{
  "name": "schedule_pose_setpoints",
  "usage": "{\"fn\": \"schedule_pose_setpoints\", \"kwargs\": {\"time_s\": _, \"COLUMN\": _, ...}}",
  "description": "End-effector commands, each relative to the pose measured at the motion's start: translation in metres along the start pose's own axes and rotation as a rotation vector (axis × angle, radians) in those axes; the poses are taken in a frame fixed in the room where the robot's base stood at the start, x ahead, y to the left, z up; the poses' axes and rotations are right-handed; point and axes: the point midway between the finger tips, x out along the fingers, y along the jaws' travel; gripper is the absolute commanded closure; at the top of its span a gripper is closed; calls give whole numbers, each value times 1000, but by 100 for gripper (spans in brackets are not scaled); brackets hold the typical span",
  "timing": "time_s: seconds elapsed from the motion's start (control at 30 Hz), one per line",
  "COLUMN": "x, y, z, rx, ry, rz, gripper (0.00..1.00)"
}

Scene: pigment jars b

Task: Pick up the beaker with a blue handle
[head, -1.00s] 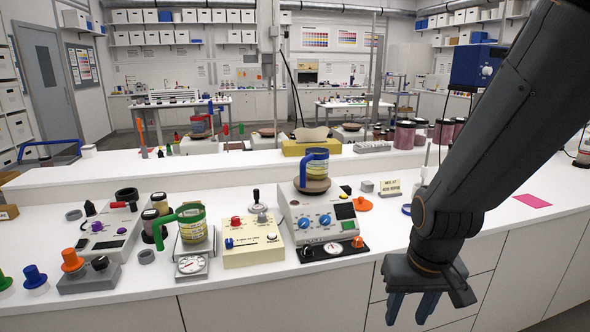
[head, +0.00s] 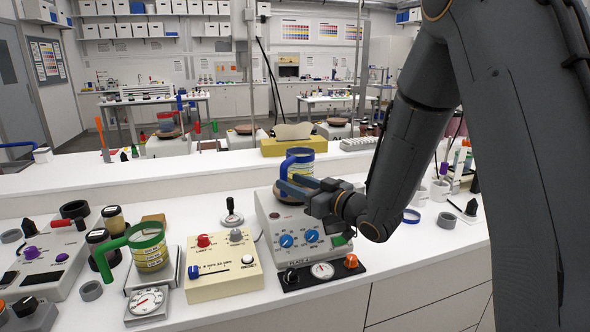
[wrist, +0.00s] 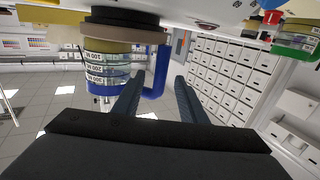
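The beaker with a blue handle (head: 301,168) stands upright on the round top of a cream hot plate (head: 268,216). In the wrist view, which is upside down, the beaker (wrist: 108,72) shows yellow and blue bands with markings, and its blue handle (wrist: 158,72) faces my gripper. My gripper (head: 297,188) is at the beaker's front right in the head view. In the wrist view my gripper (wrist: 158,80) is open, with the handle appearing between the two fingertips. I cannot tell whether a finger touches it. Part of the beaker is hidden behind my fingers in the head view.
A green-handled beaker (head: 150,255) stands on a scale (head: 148,304) at the left. A cream control box (head: 222,270) lies between it and the hot plate. A black knob panel (head: 322,272) is in front. A yellow box (head: 287,146) is behind on the raised shelf.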

Motion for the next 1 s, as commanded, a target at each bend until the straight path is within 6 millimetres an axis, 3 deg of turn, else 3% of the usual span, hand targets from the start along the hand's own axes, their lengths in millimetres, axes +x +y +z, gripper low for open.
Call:
{"fn": "schedule_pose_setpoints", "kwargs": {"time_s": 0.7, "x": 75, "y": -2, "z": -1, "rx": 2, "ry": 12, "rz": -12, "gripper": 62}}
{"fn": "schedule_pose_setpoints", "kwargs": {"time_s": 1.0, "x": 79, "y": -1, "z": 0, "rx": 1, "ry": 11, "rz": -11, "gripper": 63}}
